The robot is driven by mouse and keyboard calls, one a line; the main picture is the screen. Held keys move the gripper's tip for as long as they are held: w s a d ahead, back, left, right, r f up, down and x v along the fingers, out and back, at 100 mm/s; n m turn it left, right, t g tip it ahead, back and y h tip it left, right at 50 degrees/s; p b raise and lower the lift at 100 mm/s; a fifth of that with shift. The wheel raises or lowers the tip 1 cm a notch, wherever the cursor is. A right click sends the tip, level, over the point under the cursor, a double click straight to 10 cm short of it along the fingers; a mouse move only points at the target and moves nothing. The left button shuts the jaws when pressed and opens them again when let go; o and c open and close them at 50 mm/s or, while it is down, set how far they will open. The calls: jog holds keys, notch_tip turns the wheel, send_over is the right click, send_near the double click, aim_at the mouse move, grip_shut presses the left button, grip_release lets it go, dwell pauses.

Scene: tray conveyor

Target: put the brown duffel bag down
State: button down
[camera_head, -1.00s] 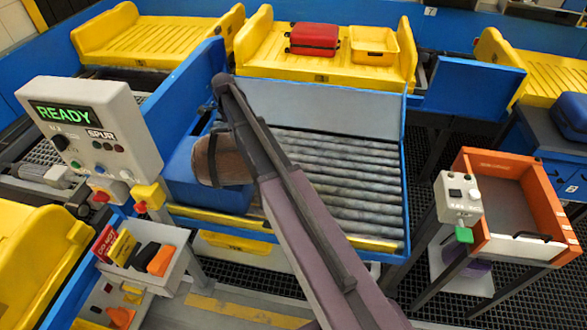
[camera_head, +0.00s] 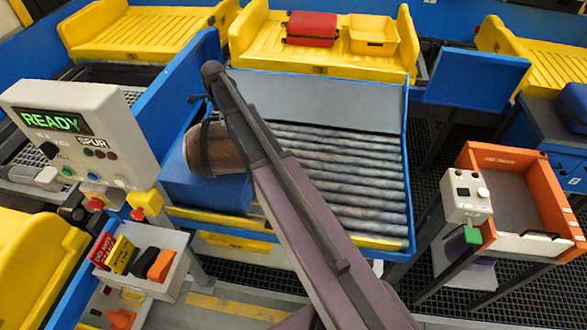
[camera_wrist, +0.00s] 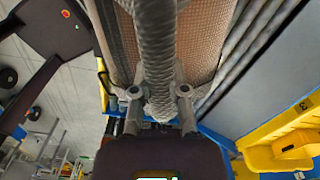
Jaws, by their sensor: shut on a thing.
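The brown duffel bag (camera_head: 217,149) shows in the head view at the left end of the roller bed, above a blue box-like surface (camera_head: 206,192). My arm covers its right part. I cannot tell whether the bag touches what lies under it. In the wrist view its brown woven side (camera_wrist: 205,40) fills the upper middle, with a thick grey braided handle (camera_wrist: 155,45) running down between my fingers. My gripper (camera_wrist: 159,97) is shut on this handle. In the head view the fingers are hidden behind my arm.
The grey roller bed (camera_head: 345,170) is bare to the right of my arm. A control box (camera_head: 75,135) reading READY stands at left. A yellow tray (camera_head: 270,50) with a red suitcase (camera_head: 311,29) lies behind. An orange-walled bin (camera_head: 555,205) stands at right.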

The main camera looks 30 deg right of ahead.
jog(key=shift+d, duration=0.35)
dwell(0.4)
